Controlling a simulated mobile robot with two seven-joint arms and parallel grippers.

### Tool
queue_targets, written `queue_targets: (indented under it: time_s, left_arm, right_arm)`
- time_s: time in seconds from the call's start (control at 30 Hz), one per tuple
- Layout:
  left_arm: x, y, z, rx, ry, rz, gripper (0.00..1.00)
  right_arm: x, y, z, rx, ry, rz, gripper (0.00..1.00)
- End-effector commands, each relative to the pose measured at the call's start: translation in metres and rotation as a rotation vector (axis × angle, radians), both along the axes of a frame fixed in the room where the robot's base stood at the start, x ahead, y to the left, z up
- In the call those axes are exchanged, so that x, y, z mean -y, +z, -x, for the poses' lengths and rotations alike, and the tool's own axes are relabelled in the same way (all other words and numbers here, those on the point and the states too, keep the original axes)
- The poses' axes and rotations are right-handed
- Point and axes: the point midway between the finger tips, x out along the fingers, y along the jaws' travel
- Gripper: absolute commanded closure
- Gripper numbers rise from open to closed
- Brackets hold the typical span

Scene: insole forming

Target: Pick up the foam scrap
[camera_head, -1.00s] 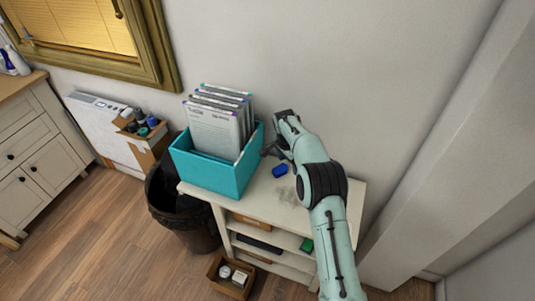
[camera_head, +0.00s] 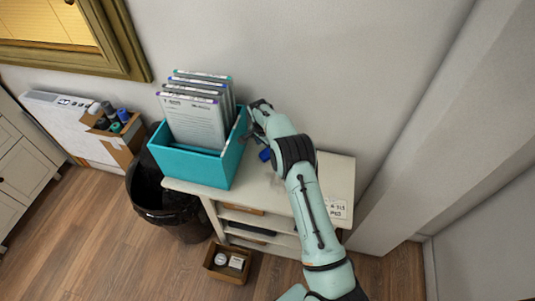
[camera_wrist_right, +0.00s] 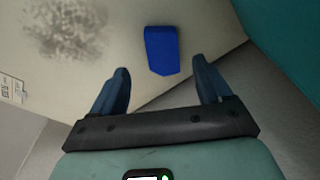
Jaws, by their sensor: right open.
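A small blue block, likely the foam scrap (camera_head: 264,155), lies on the top of a cream shelf unit (camera_head: 325,172), just right of the teal box. My arm partly hides it in the head view. In the right wrist view the blue piece (camera_wrist_right: 161,46) shows whole, flat on the cream top. My right gripper (camera_wrist_right: 161,66) is open and empty, with the near end of the piece showing between its two fingertips. I cannot tell the height gap, and no contact shows. In the head view the right gripper (camera_head: 256,120) is beside the teal box. My left gripper is out of view.
A teal box (camera_head: 210,170) with several upright folders (camera_head: 195,120) stands close left of the gripper. The wall is right behind. A grey smudge (camera_wrist_right: 65,28) and a paper label (camera_head: 338,206) mark the shelf top. A black bin (camera_head: 165,205) stands left of the shelf.

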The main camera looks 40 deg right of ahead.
Motion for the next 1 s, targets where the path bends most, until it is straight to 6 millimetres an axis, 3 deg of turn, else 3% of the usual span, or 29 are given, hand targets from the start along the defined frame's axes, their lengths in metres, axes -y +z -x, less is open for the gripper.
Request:
queue_targets:
  time_s: [0.3,0.57,0.63,0.77,1.0]
  left_arm:
    - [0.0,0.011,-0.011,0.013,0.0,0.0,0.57]
    - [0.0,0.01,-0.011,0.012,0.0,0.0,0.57]
    - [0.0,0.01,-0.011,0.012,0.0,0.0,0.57]
    - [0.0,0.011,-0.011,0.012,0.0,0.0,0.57]
    - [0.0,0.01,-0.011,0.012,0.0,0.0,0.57]
  right_arm:
    - [0.007,-0.042,-0.004,-0.002,0.0,-0.001,0.22]
    - [0.008,-0.045,-0.004,-0.001,0.0,0.0,0.22]
    - [0.008,-0.045,-0.004,-0.001,0.0,0.0,0.38]
    - [0.008,-0.045,-0.004,-0.001,0.0,0.0,0.81]
    - [0.008,-0.045,-0.004,-0.001,0.0,0.0,0.81]
